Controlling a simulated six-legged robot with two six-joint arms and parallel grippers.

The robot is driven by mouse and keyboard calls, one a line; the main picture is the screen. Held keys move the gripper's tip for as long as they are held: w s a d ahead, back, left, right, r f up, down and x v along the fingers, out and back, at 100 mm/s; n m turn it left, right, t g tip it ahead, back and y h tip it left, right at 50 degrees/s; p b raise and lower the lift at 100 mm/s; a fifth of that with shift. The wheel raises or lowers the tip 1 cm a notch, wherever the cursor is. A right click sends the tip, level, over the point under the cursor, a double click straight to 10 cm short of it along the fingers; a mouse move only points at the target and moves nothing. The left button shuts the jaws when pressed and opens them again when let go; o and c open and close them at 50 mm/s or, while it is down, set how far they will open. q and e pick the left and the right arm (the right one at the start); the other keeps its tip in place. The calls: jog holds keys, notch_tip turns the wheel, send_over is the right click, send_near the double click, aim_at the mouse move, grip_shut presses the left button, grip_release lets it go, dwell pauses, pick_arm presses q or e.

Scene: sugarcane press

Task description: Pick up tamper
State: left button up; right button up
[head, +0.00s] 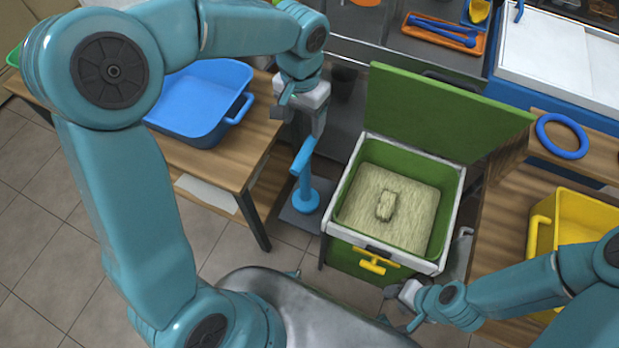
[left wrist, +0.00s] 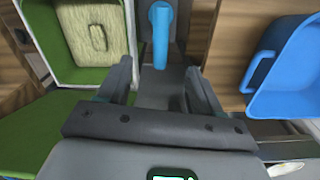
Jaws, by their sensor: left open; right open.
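The blue tamper (head: 306,190) stands upright on a grey base plate, with a T-shaped handle at the top and a round foot. It stands between the wooden table and the green bin. My left gripper (head: 314,126) is open and empty, just above the tamper's handle. In the left wrist view the tamper (left wrist: 161,38) shows beyond the gap between the open fingers (left wrist: 158,82), not between them. My right gripper (head: 402,304) is open and empty, low by the bin's front right corner.
The green bin (head: 451,222) has its lid (head: 430,110) raised and holds pale fibre with a small block on it. A blue tub (head: 195,125) sits on the left table. A yellow crate (head: 541,245) and blue ring (head: 562,136) lie at the right.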

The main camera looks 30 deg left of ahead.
aim_at(303, 153)
pick_arm(q)
jog(key=f+b, duration=0.1)
jog(key=f, duration=1)
jog(key=shift+s, duration=0.2)
jog(key=f, duration=0.5)
jog(key=shift+w+f, duration=0.15)
jog(key=shift+w, duration=0.1)
jog(key=c, duration=1.2)
grip_shut()
